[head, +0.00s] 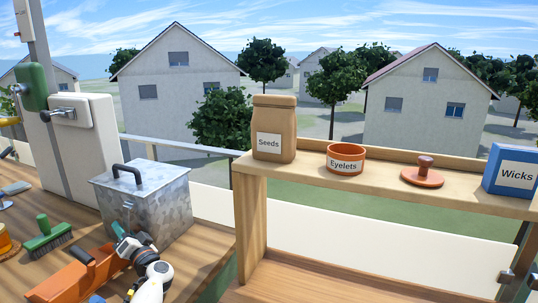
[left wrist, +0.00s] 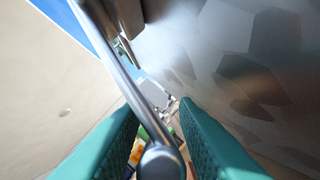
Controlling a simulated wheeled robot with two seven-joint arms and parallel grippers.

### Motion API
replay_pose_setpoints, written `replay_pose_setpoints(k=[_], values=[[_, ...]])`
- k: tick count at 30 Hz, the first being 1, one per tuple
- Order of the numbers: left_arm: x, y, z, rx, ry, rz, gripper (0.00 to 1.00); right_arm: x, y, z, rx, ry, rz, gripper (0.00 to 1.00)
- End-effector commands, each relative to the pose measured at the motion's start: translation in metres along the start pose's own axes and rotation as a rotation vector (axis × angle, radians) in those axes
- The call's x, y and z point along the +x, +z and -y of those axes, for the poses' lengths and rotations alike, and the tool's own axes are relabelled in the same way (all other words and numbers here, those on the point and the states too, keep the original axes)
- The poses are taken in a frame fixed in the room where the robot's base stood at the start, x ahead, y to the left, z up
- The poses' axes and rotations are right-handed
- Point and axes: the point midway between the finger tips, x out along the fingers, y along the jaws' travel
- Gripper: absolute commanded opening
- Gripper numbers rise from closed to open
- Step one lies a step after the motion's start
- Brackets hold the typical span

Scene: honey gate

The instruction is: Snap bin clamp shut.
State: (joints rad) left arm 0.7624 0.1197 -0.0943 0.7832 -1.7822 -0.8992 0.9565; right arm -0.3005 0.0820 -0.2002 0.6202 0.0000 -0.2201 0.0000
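A grey galvanized metal bin (head: 165,205) with a lid and a black handle (head: 127,171) stands on the wooden bench. A small bright metal clamp part (head: 128,206) shows on its front wall, just above my left gripper (head: 120,232). The teal fingers are close to that wall. In the left wrist view the bin's mottled wall (left wrist: 240,65) fills the right side. A metal clamp lever (left wrist: 122,70) with a rounded end runs between the two fingers (left wrist: 156,108), which stand apart. Whether a finger touches the lever is unclear. The lid seam by the clamp is too small to judge.
An orange tray (head: 75,279) and a green brush (head: 48,237) lie left of my left gripper. A white panel (head: 88,140) stands behind the bin. A wooden shelf (head: 390,187) to the right bears a seeds bag (head: 273,125), an eyelets bowl (head: 345,160) and a wicks box (head: 512,172).

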Motion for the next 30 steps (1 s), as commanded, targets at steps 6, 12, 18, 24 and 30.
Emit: replay_pose_setpoints(k=[6,12,18,24,30], values=[[0.0,-0.001,0.0,0.001,0.0,-0.002,0.36,0.0,0.0,0.0,0.0,0.0,0.0,0.0],[-0.005,-0.001,0.001,0.001,-0.001,-0.003,0.36,-0.001,0.0,-0.001,0.0,0.001,0.0,0.0],[-0.021,-0.001,0.0,0.002,-0.001,-0.002,0.36,-0.005,0.001,-0.002,0.001,0.003,0.001,0.0],[-0.037,-0.001,0.0,0.001,0.0,-0.002,0.36,-0.007,0.002,-0.003,0.002,0.004,0.001,0.0],[-0.053,-0.002,0.001,0.001,-0.001,-0.003,0.36,-0.007,0.002,-0.003,0.002,0.004,0.001,0.0]])
